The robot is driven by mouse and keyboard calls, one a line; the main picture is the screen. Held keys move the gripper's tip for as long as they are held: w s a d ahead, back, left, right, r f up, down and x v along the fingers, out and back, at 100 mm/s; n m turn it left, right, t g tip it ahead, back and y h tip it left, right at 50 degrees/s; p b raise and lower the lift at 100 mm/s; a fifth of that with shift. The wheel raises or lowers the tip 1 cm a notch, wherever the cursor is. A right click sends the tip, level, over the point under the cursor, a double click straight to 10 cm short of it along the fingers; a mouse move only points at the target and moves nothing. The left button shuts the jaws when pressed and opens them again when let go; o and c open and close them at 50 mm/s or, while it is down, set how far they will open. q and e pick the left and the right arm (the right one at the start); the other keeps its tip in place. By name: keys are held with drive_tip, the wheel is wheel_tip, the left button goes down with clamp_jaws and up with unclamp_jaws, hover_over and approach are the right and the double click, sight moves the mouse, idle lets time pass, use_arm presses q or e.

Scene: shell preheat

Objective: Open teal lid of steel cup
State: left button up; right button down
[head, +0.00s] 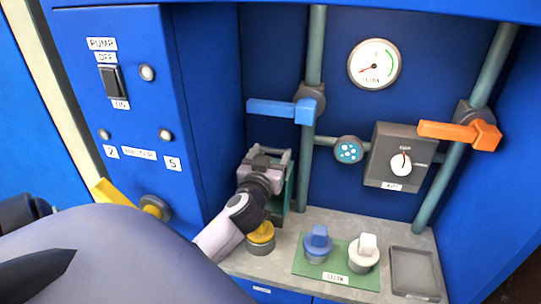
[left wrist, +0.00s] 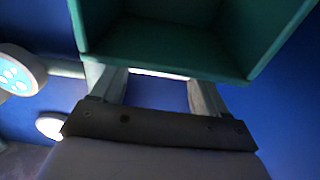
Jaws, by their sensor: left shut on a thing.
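My left gripper (head: 270,162) is at the back left of the counter, beside the blue cabinet's side wall. It is shut on a hollow teal piece, which I take to be the teal lid (head: 290,188). In the left wrist view the teal lid (left wrist: 165,62) fills the top as an open box shape, with the gripper's two fingers (left wrist: 155,82) reaching up to its near edge. I cannot make out the steel cup; the gripper and wrist cover that spot. My right gripper is not in view.
A yellow-topped piece (head: 261,238) stands just below my wrist. A blue plug (head: 318,242) and a white plug (head: 363,252) stand on a green mat (head: 312,272). A grey tray (head: 414,275) lies at right. A blue lever (head: 280,109) juts out above the gripper.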

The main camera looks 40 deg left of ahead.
use_arm(q)
drive_tip(key=shift+s+d, duration=0.3)
drive_tip(key=shift+s, duration=0.15)
drive_tip(key=b, duration=0.1)
drive_tip(key=s+b, duration=0.1)
drive_tip(key=shift+d+f+b, duration=0.25)
drive_tip(key=shift+d+b, duration=0.05)
drive_tip(key=shift+b, duration=0.05)
drive_tip(key=shift+s+d+r+t+b, duration=0.2)
drive_tip(key=shift+s+t+b, duration=0.25)
drive_tip(key=shift+b, duration=0.15)
drive_tip(key=o, duration=1.5)
drive_tip(key=shift+r, duration=0.1)
drive_tip(key=shift+s+d, duration=0.15)
drive_tip(key=shift+s, duration=0.15)
drive_tip(key=shift+b+v, duration=0.7)
drive_tip(key=shift+v, duration=2.5)
